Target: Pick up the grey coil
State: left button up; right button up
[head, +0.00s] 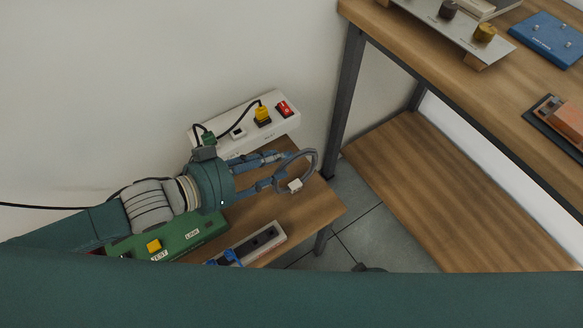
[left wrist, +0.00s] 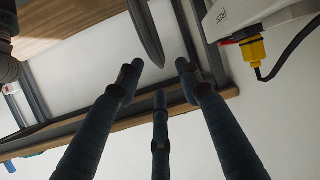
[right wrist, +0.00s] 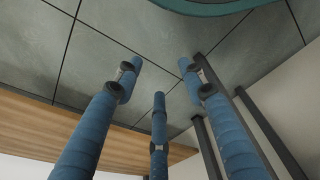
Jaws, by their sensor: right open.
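The grey coil (head: 316,164) is a thin loop with a small white block (head: 295,185) on its lower side. In the head view it is at the fingertips of my left gripper (head: 282,170), over the right part of the small wooden table. In the left wrist view a grey curved piece, apparently the coil (left wrist: 146,32), shows just beyond and between the fingertips (left wrist: 158,78). The left fingers are spread. I cannot tell whether they touch the coil or what it rests on. My right gripper (right wrist: 160,78) is open and empty, with floor tiles beyond it.
A white power strip (head: 285,128) with plugs and a red switch lies behind my left gripper. A green box (head: 205,232) and a grey socket strip (head: 262,243) lie in front. A larger workbench (head: 420,40) stands right, above a wooden lower shelf (head: 430,190).

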aim_at(301, 154)
pick_arm(q)
jog(key=x, duration=0.3)
jog(key=shift+d+f, duration=0.1)
jog(key=b+x, duration=0.1)
jog(key=x, duration=0.4)
jog(key=shift+w+f, duration=0.1)
pick_arm(e)
jog(key=r, duration=0.1)
jog(key=w+r, duration=0.2)
jog(key=r, duration=0.1)
jog(key=shift+a+r, duration=0.1)
pick_arm(q)
grip_shut()
pick_arm(e)
jog(key=shift+w, duration=0.1)
